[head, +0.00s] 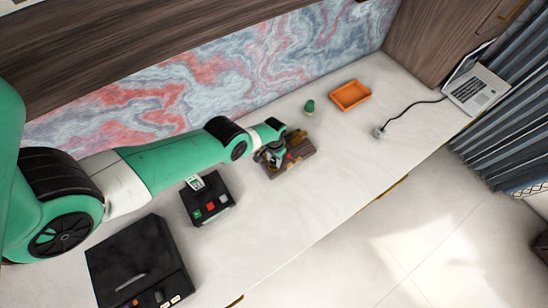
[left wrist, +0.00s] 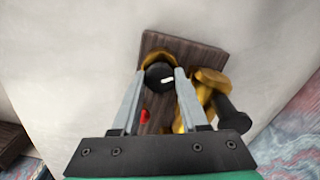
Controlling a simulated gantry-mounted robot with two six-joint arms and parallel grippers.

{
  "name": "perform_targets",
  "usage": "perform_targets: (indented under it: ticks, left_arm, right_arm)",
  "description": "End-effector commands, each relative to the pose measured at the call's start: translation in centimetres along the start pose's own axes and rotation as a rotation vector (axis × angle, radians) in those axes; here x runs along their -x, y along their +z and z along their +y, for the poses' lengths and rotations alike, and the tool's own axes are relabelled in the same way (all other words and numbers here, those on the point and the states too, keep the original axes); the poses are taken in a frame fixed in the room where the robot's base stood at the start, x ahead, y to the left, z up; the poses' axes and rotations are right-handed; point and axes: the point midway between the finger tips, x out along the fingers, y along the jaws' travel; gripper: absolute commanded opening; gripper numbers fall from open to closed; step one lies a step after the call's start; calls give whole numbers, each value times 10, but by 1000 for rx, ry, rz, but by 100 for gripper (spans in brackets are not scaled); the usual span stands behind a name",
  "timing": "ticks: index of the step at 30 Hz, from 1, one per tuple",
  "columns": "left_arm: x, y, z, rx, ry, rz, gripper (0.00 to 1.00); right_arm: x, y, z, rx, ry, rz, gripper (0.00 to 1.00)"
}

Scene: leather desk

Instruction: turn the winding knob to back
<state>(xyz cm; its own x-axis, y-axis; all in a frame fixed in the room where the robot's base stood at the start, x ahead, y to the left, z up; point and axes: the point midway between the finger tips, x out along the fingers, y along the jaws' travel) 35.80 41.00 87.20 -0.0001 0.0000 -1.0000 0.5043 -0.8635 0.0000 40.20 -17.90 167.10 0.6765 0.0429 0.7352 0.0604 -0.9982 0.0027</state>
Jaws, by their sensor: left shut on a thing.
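A dark wooden board (head: 285,172) with brass parts lies on the desk in the head view. The board (left wrist: 195,52) fills the middle of the left wrist view. A round black knob (left wrist: 158,72) with a white mark stands on it, with a brass ring around it; I take it as the winding knob. My left gripper (head: 270,158) is over the board. In the left wrist view the left gripper (left wrist: 159,82) is shut on the black knob, one finger on each side. The fingers hide part of the board. My right gripper is not in view.
A brass lever with a black end (left wrist: 230,115) and a red part (left wrist: 145,115) sit close to the fingers. A green object (head: 309,106) and an orange tray (head: 350,95) stand beyond. A black box with coloured buttons (head: 208,198) is nearby. The desk's front strip is clear.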

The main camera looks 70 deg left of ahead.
Motion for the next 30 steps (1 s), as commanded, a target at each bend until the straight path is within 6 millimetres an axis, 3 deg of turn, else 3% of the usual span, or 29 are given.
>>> perform_targets:
  ticks: [30]
  left_arm:
    - [0,0,0,964,0,1,0]
  right_arm:
    - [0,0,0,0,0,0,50]
